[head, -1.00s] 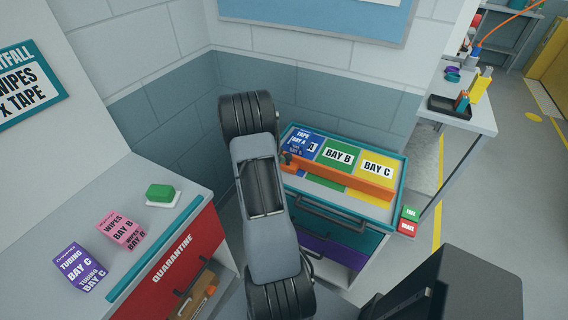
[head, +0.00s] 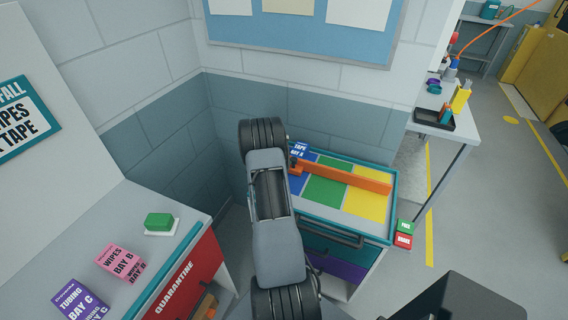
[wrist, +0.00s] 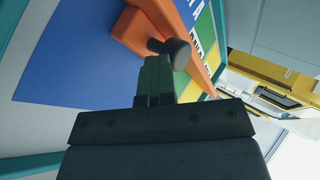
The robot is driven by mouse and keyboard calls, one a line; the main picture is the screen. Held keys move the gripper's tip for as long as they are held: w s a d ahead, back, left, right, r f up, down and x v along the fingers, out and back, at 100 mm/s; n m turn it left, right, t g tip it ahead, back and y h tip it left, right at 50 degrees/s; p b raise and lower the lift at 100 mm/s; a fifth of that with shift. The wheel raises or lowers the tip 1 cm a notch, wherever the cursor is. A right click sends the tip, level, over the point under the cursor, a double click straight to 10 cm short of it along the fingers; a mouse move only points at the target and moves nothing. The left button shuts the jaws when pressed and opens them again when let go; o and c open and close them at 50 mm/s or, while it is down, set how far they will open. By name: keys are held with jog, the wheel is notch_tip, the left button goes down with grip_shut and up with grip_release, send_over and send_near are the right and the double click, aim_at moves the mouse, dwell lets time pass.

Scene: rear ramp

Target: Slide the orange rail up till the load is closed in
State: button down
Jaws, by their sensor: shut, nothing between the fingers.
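The orange rail (head: 345,178) lies across the blue, green and yellow bays of the teal-edged trolley top (head: 394,190), with bare panel in front of it. The tape box (head: 300,148), blue with a white Bay A label, stands behind the rail's left end. In the wrist view the rail (wrist: 145,30) carries a dark round knob (wrist: 172,50). My gripper (wrist: 158,65) is shut and empty, its fingertips right by the knob; I cannot tell whether they touch.
The wall stands close behind the trolley. At left, a counter holds a green block (head: 159,221), a pink wipes box (head: 121,262) and a purple tubing box (head: 80,300). Green and red blocks (head: 404,234) sit at the trolley's right. Open floor lies farther right.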

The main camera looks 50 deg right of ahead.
jog(key=shift+s, duration=0.15)
jog(key=a, duration=0.2)
jog(key=w+a, duration=0.1)
jog(key=a, duration=0.1)
jog(key=shift+w+r+p, duration=0.1)
jog(key=shift+r+p, duration=0.1)
jog(key=shift+p, duration=0.2)
jog(key=b+v, duration=0.1)
jog(key=v, duration=0.9)
jog(key=shift+d, duration=0.1)
